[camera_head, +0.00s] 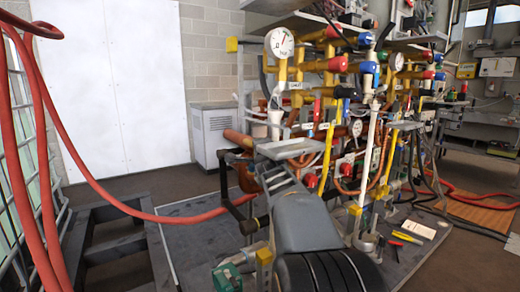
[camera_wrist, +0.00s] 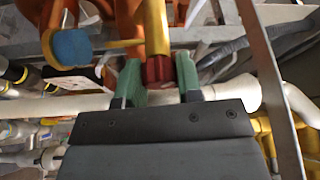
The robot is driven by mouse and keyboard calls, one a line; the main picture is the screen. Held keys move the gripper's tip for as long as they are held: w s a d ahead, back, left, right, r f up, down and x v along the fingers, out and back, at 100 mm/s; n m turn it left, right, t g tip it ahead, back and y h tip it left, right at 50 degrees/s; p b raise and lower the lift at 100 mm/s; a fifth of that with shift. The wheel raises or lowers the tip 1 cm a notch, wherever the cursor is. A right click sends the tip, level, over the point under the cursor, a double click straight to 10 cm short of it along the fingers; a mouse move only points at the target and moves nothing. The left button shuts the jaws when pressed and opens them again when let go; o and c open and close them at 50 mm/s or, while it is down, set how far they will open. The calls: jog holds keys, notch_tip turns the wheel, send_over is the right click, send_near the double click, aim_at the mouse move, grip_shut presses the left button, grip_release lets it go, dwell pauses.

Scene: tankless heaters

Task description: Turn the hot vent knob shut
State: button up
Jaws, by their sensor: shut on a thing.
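In the wrist view, a red knob (camera_wrist: 158,70) sits at the end of a yellow pipe (camera_wrist: 156,28). My gripper (camera_wrist: 159,80) has one green finger on each side of this knob and is shut on it. I take it to be the hot vent knob, but no label on it can be read. A pale pipe runs sideways behind the fingers. In the head view my arm (camera_head: 302,222) reaches up into the pipework, and the fingers and the held knob cannot be made out there.
A blue cap (camera_wrist: 72,47) on a yellow fitting is just left of the fingers. A metal bar (camera_wrist: 272,85) passes close on the right. In the head view, a white gauge (camera_head: 281,42) and several red and blue valves crowd the rack. Red hoses (camera_head: 95,185) hang at left.

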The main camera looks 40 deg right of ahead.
jog(key=o, duration=0.6)
jog(key=shift+o, duration=0.2)
jog(key=shift+s, duration=0.1)
jog(key=v, duration=1.3)
jog(key=shift+s+p, duration=0.3)
jog(key=shift+p, duration=0.1)
jog(key=shift+a, duration=0.1)
